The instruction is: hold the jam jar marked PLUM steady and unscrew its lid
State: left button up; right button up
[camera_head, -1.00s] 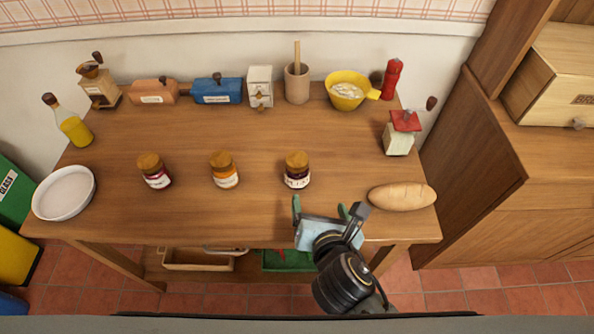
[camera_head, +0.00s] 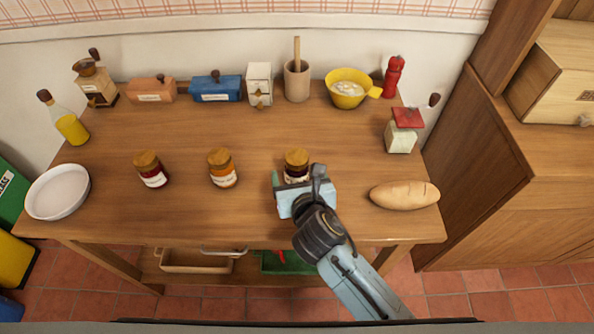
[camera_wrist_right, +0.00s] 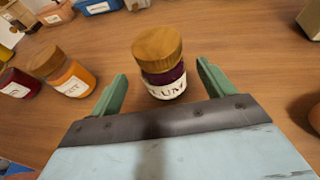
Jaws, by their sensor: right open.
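The PLUM jam jar (camera_head: 296,164) stands upright on the wooden table (camera_head: 250,200), with its wooden lid on. In the right wrist view the jar (camera_wrist_right: 166,86) shows dark purple jam and a white label partly reading "LUM". My right gripper (camera_head: 298,184) is open just in front of the jar. In the right wrist view its green fingers (camera_wrist_right: 160,84) point toward the jar from either side, with visible gaps, and it is not gripped. In the head view the gripper hides the jar's lower part. My left gripper is not in view.
Two similar jars stand to the left, one orange (camera_head: 222,167) and one dark red (camera_head: 150,168). A bread loaf (camera_head: 404,195) lies to the right of the gripper. A white bowl (camera_head: 57,192) sits at the left edge. Boxes, a mortar and a yellow bowl line the back.

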aim_at(299, 173)
jog(key=x, duration=0.3)
jog(key=shift+d+b, duration=0.15)
jog(key=shift+b, duration=0.2)
jog(key=shift+w+f, duration=0.1)
jog(key=shift+w, duration=0.25)
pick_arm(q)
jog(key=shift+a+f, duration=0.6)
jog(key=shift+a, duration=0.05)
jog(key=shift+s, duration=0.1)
pick_arm(e)
jog(key=c, duration=1.2)
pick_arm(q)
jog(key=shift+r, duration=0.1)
